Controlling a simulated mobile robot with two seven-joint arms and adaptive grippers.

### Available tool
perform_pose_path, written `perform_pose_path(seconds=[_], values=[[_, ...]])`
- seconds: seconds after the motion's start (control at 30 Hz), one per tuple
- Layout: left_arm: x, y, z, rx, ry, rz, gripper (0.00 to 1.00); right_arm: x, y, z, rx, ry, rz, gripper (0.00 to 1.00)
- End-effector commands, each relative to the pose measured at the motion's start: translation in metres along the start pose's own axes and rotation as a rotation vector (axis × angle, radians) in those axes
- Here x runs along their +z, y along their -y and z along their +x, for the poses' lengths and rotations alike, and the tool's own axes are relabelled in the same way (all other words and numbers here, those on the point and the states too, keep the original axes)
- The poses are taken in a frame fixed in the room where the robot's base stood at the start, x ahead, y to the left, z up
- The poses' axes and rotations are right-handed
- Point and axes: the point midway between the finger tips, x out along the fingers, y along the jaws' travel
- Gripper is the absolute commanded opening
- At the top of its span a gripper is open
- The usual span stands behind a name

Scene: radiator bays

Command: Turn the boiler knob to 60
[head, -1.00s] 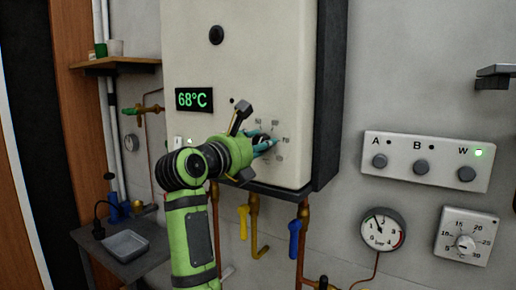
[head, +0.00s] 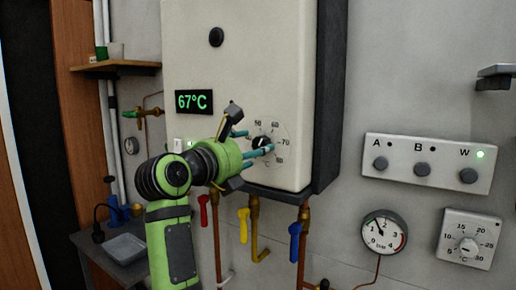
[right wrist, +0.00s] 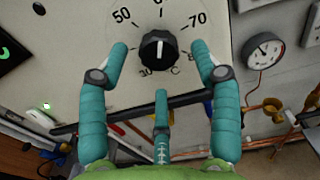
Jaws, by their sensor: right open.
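The boiler knob (head: 262,142) is black and sits on the white boiler's front, in a ring of printed numbers. In the right wrist view the knob (right wrist: 159,52) shows a white line that seems to point up, between 50 and 70; the number at the top is cut off. The boiler display (head: 194,101) reads 67°C. My right gripper (head: 256,142) is open in front of the knob. In the right wrist view its teal fingers (right wrist: 159,66) stand apart on either side of the knob, with a gap to it. My left gripper is not in view.
Red, yellow (head: 243,224) and blue (head: 294,242) valve handles hang on pipes below the boiler. To the right are a button panel (head: 428,163), a pressure gauge (head: 383,232) and a small dial (head: 468,240). A shelf (head: 124,66) is at the left.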

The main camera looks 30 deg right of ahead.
Motion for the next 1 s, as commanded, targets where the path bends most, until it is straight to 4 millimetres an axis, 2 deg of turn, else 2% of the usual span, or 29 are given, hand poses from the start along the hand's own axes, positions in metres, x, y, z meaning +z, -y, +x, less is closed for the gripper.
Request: perform_pose_path(seconds=[0.03, 0.2, 0.4, 0.57, 1.0], values=[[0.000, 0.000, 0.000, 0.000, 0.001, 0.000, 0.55, -0.001, -0.002, -0.013, 0.006, -0.002, -0.001, 0.64], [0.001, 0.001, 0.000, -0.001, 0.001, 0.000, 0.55, 0.000, -0.001, -0.048, 0.001, 0.000, -0.001, 0.64], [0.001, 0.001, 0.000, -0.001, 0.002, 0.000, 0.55, -0.001, 0.000, -0.076, -0.001, -0.002, -0.002, 0.64], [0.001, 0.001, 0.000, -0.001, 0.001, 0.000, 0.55, -0.001, 0.000, -0.084, -0.001, -0.003, -0.002, 0.64], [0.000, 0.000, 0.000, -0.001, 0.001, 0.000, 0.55, -0.001, 0.000, -0.084, 0.000, -0.003, -0.002, 0.64]])
